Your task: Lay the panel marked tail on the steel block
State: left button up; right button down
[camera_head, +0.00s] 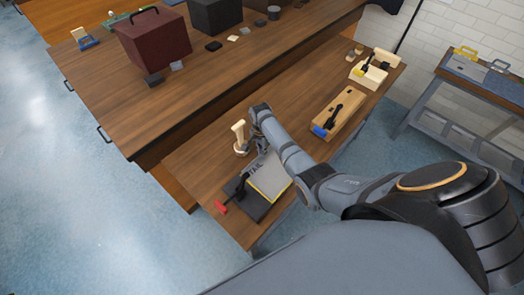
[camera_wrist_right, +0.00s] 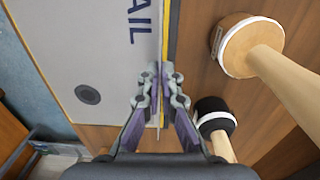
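The grey panel marked TAIL (camera_head: 268,180), with a yellow strip along one edge, is at the near end of the narrow wooden bench. It partly covers a dark flat slab (camera_head: 252,207), which may be the steel block; whether they touch I cannot tell. In the right wrist view the panel (camera_wrist_right: 85,45) shows its lettering and a dark round spot. My right gripper (camera_head: 262,147) is at the panel's far edge. The wrist view shows its fingers (camera_wrist_right: 165,78) closed to a narrow gap, with the panel's edge between them. My left gripper is out of view.
A pale mallet (camera_head: 240,136) stands close beside the panel, and a black-headed hammer (camera_wrist_right: 214,118) shows by the fingers. A red-handled tool (camera_head: 221,207) lies at the bench edge. A wooden block with a blue-ended tool (camera_head: 335,115) is farther right. A maroon box (camera_head: 153,40) stands on the wider bench.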

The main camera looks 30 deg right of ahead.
jog(key=c, duration=1.4)
grip_release()
jog(key=shift+c, duration=0.2)
jog(key=o, duration=0.6)
notch_tip(320, 180, up, 5)
jog(key=p, duration=0.5)
jog(key=shift+r+p, duration=0.1)
jog(key=shift+p, duration=0.2)
jog(key=shift+r, duration=0.9)
